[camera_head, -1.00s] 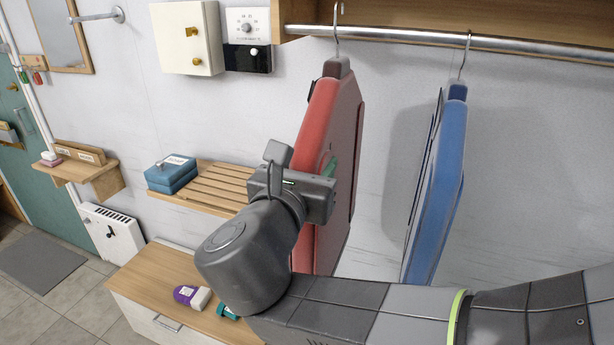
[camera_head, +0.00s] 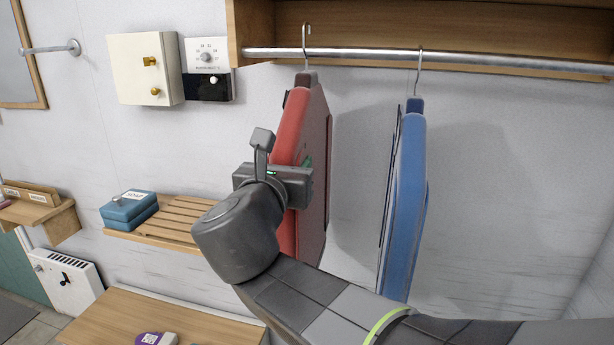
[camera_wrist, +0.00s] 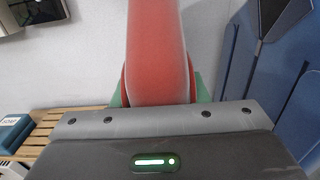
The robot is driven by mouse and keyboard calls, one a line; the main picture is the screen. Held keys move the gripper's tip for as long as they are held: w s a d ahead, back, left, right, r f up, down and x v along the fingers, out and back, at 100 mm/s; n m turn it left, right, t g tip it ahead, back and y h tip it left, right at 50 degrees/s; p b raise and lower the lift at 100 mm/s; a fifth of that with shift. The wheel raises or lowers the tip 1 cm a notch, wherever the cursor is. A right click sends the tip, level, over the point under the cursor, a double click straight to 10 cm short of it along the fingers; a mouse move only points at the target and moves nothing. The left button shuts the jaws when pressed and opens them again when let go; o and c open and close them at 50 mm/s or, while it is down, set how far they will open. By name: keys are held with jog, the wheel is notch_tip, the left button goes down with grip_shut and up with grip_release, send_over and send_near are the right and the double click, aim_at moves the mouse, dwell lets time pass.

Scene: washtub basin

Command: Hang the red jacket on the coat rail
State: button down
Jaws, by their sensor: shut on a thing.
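The red jacket (camera_head: 297,135) hangs upright below a metal hook (camera_head: 306,42), in the middle of the head view. The hook's curved top reaches above the silver coat rail (camera_head: 360,57) and crosses it in the picture; I cannot tell whether it rests on the rail. My gripper (camera_head: 306,162) is shut on the jacket's side, with a green finger pad showing. In the wrist view the red jacket (camera_wrist: 160,50) stands between the green fingers of my gripper (camera_wrist: 161,92). Its lower part is partly hidden by my arm.
A blue jacket (camera_head: 410,190) hangs from the rail to the right, with a gap between. A wooden shelf (camera_head: 450,30) is above the rail. A slatted shelf (camera_head: 175,222) with a blue box (camera_head: 128,208) is left; a wooden-topped cabinet (camera_head: 150,325) is below.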

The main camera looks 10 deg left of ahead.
jog(key=shift+w+f+b, duration=0.2)
jog(key=shift+f+b, duration=0.5)
jog(key=shift+b, duration=0.05)
jog(key=shift+w+f+b, duration=0.2)
jog(key=shift+f+b, duration=0.5)
jog(key=c, duration=0.8)
grip_release()
jog(key=shift+o, duration=0.2)
jog(key=shift+f, duration=0.1)
